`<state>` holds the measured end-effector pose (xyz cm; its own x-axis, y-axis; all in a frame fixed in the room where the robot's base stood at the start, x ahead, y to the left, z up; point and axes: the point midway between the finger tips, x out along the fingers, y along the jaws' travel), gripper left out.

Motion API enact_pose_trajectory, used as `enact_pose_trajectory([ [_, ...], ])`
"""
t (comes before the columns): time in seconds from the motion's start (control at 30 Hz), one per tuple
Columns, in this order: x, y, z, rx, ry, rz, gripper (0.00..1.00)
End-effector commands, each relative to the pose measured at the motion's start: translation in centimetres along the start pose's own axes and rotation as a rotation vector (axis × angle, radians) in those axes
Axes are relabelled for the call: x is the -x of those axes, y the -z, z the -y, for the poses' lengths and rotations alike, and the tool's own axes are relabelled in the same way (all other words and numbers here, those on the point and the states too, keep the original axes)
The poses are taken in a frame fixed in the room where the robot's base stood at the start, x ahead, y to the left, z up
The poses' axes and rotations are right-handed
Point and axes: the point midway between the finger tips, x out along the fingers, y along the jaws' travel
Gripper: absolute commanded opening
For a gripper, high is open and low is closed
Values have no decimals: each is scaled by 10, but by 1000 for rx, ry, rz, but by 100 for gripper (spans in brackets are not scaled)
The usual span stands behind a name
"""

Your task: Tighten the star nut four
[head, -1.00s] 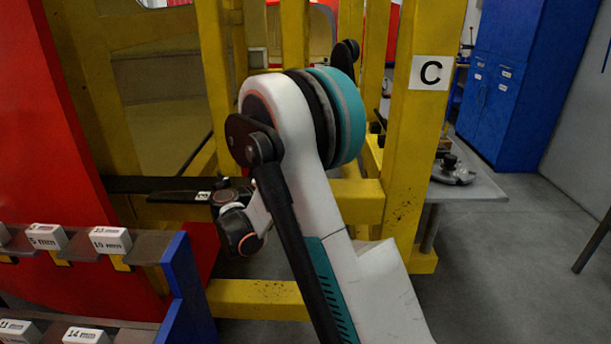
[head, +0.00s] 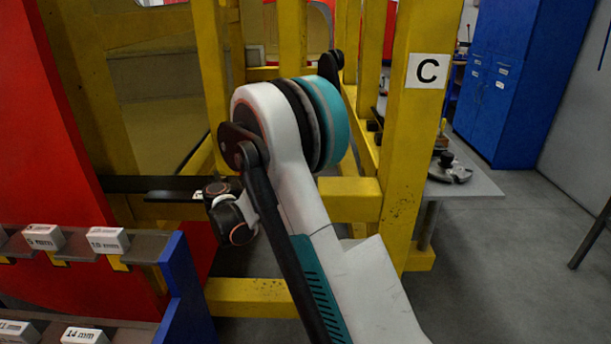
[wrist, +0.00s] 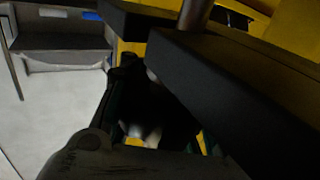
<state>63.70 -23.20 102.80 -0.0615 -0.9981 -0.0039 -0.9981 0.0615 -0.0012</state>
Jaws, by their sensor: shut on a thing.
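In the wrist view my gripper (wrist: 150,115) reaches up beneath a black bar (wrist: 240,90). Its fingers are shut on a dark thing under the bar, which appears to be the star nut (wrist: 168,108). It is in deep shadow, and its outline and number cannot be read. A round metal rod (wrist: 194,14) stands above the bar's edge. In the head view the black bar (head: 150,185) crosses the yellow frame at the left, with a small white label partly covered by my wrist. My fingers and the nut are hidden there.
Yellow posts (head: 408,140) stand close around my arm, one marked C. A rack with labelled size boxes (head: 107,240) and a blue end panel (head: 180,290) is at lower left. A grey table (head: 470,185) and blue cabinet (head: 510,80) stand right; the floor there is mostly clear.

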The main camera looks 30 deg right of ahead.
Motion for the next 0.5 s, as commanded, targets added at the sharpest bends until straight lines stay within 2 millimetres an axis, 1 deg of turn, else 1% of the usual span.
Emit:
enact_pose_trajectory([
  [0.03, 5, 1, 4, -1, 9, -2, 0],
  [0.5, 5, 1, 3, -1, -26, -2, 0],
])
